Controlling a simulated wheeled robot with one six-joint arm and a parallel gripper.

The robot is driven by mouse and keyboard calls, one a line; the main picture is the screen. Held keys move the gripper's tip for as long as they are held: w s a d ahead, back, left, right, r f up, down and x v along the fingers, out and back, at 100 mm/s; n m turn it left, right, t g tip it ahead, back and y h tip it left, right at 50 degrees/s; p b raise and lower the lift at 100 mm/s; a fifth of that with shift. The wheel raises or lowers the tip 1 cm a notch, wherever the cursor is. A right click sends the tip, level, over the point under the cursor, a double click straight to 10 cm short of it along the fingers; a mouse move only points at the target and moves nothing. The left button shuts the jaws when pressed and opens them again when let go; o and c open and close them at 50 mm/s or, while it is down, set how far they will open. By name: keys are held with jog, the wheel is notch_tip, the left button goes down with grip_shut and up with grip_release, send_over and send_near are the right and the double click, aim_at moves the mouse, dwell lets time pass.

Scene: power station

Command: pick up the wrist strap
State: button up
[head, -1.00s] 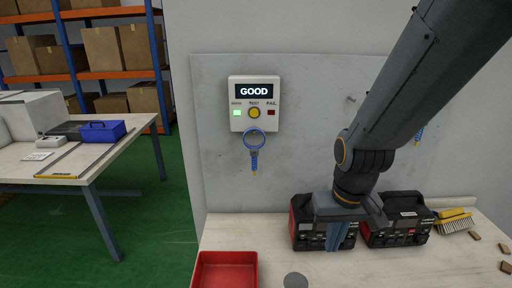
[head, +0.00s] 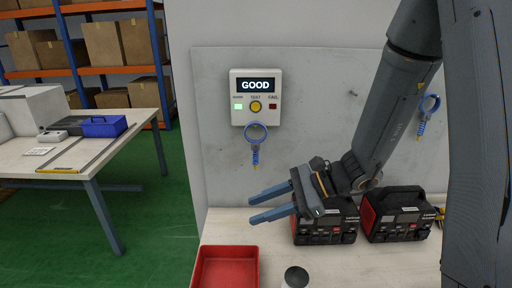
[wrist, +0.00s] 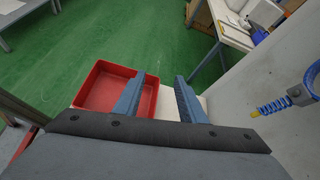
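A blue wrist strap (head: 256,133) with a coiled cord hangs on the grey wall panel just below the white tester, which reads GOOD. A second blue strap (head: 430,104) hangs farther right on the panel, partly beside my arm. My gripper (head: 256,205) is open and empty, its two blue fingers pointing left, below the first strap and apart from it. In the wrist view my gripper (wrist: 158,92) shows a clear gap between its fingers. A blue strap with its coil (wrist: 274,107) shows at the right edge there, partly cut off.
A red tray (head: 226,250) sits at the bench's front left, with a round dark-topped object (head: 296,276) beside it. Two black-and-red power units (head: 395,215) stand against the wall under my arm. A table with a blue toolbox (head: 104,126) stands left, beyond green floor.

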jog(key=w+d+r+m+t+y, duration=0.1)
jog(key=w+r+m+t+y, duration=0.1)
jog(key=w+m+t, duration=0.5)
jog(key=m+t, duration=0.2)
jog(key=t, duration=0.1)
send_near(256, 164)
notch_tip(256, 164, up, 4)
jog(key=w+a, duration=0.2)
jog(key=w, duration=0.1)
jog(key=shift+f+p+x, duration=0.2)
jog(key=shift+p+x, duration=1.55)
jog(key=shift+x, duration=1.9)
jog(key=shift+s+a, duration=0.1)
jog(key=shift+s, duration=0.05)
jog(key=shift+c, duration=0.3)
grip_shut()
